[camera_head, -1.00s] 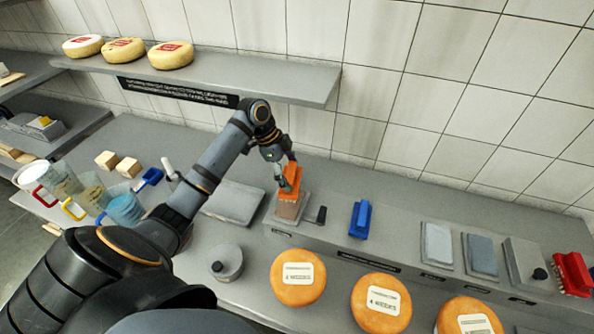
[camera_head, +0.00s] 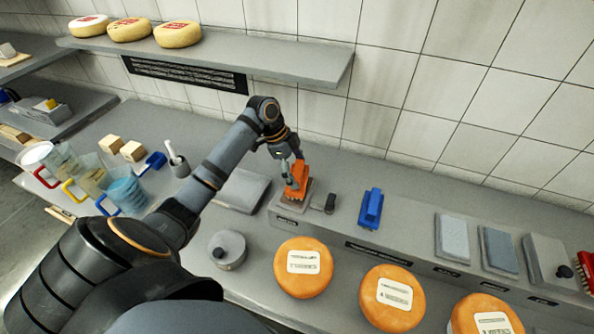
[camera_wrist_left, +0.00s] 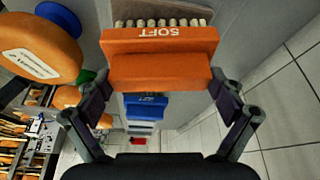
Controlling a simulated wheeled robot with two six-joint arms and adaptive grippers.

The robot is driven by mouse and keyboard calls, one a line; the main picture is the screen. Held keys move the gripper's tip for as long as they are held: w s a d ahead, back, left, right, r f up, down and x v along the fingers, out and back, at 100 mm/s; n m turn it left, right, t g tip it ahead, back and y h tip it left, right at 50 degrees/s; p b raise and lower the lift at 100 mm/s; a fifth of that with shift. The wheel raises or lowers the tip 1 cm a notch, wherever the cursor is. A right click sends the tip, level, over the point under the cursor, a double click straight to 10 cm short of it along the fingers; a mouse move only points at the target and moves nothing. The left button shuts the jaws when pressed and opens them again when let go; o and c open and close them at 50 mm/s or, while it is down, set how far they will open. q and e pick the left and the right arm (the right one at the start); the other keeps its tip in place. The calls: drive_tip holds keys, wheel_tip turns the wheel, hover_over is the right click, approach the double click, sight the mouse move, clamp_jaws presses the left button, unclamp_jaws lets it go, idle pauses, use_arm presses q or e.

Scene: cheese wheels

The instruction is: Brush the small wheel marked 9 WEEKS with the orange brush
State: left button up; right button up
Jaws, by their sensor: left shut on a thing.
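My left gripper (camera_head: 291,172) is shut on the orange brush (camera_head: 297,183), which sits at or just above its small grey stand on the raised ledge; I cannot tell if they touch. In the left wrist view the brush (camera_wrist_left: 160,62) lies between the two fingers, marked SOFT, with pale bristles showing along its far edge. Three orange wheels stand in a row on the counter: left (camera_head: 303,268), middle (camera_head: 392,298) and right (camera_head: 486,316). Their labels are too blurred to read surely; the middle one looks like 4 WEEKS. I cannot pick out a 9 WEEKS mark.
A blue brush (camera_head: 371,208) stands on the ledge right of the orange one. Grey pads (camera_head: 452,238) and a red brush (camera_head: 587,270) lie farther right. A lidded round pot (camera_head: 228,249) stands below my arm. Jugs (camera_head: 126,191) are at left; pale wheels (camera_head: 178,34) are on the shelf.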

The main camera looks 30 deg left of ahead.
sight(297, 170)
drive_tip(key=shift+s+a, duration=0.1)
drive_tip(key=shift+a, duration=0.3)
use_arm(q)
drive_tip(key=shift+f, duration=0.45)
use_arm(e)
drive_tip(key=shift+d+f, duration=0.2)
drive_tip(key=shift+d, duration=0.1)
use_arm(q)
drive_tip(key=shift+f, duration=0.15)
use_arm(e)
drive_tip(key=shift+a+r, duration=0.1)
drive_tip(key=shift+r, duration=0.15)
idle(1.3)
use_arm(q)
drive_tip(key=shift+s, duration=0.1)
wheel_tip(297, 170, up, 5)
drive_tip(key=p, duration=0.5)
drive_tip(key=shift+r+p, duration=0.3)
drive_tip(key=shift+r, duration=0.8)
use_arm(e)
wheel_tip(297, 170, up, 5)
drive_tip(key=shift+r, duration=0.2)
